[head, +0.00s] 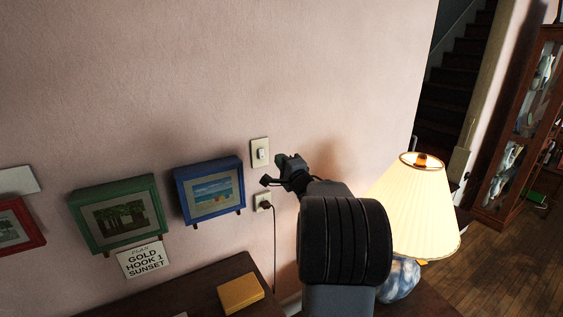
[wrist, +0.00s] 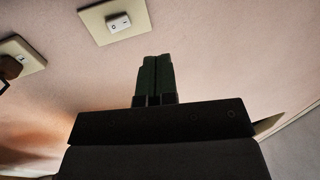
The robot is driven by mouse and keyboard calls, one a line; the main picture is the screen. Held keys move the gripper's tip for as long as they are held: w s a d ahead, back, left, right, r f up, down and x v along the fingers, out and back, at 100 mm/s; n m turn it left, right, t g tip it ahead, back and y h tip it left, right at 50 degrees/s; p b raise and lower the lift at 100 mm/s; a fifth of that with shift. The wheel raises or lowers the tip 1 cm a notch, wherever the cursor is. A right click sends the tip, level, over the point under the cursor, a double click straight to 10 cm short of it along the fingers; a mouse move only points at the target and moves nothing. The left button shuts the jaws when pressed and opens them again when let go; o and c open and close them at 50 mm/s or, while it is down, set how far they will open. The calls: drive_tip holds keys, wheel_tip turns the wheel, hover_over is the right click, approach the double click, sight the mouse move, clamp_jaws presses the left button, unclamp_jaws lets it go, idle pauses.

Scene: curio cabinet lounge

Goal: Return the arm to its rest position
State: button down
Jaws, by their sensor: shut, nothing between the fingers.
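My gripper (head: 290,163) is at the end of my raised arm, close to the pink wall, just right of a light switch (head: 260,152). In the wrist view my gripper (wrist: 155,58) shows its two dark fingers together with nothing between them. The switch also shows above the fingers in the wrist view (wrist: 118,23). My dark arm hides part of the wall and the table behind it.
A lit lamp (head: 415,205) stands close right of my arm. An outlet (head: 263,201) with a plug and cord is below the switch. Blue (head: 210,190) and green (head: 118,213) frames hang left. A yellow box (head: 240,293) lies on the dark table (head: 190,291).

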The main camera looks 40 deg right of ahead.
idle(0.4)
drive_tip(key=s+d+f+n+g+h, duration=0.3)
drive_tip(key=d+f+n+g+h, duration=0.15)
drive_tip(key=f+g, duration=0.35)
drive_tip(key=s+a+f+n+g, duration=0.3)
drive_tip(key=s+a+f, duration=0.1)
drive_tip(key=f, duration=0.1)
drive_tip(key=s+a+n+g+y, duration=0.1)
drive_tip(key=s+a+n, duration=0.3)
drive_tip(key=a, duration=0.5)
drive_tip(key=s+a+n+g+y, duration=0.2)
drive_tip(key=s+a, duration=0.4)
drive_tip(key=a, duration=0.4)
drive_tip(key=s+a+n+g+y, duration=0.1)
drive_tip(key=s+a+n+y, duration=0.3)
drive_tip(key=a, duration=0.6)
drive_tip(key=shift+s+f+n+g, duration=0.3)
drive_tip(key=shift+s+n+g, duration=0.1)
drive_tip(key=shift+s+n, duration=0.5)
drive_tip(key=shift+w+d, duration=0.1)
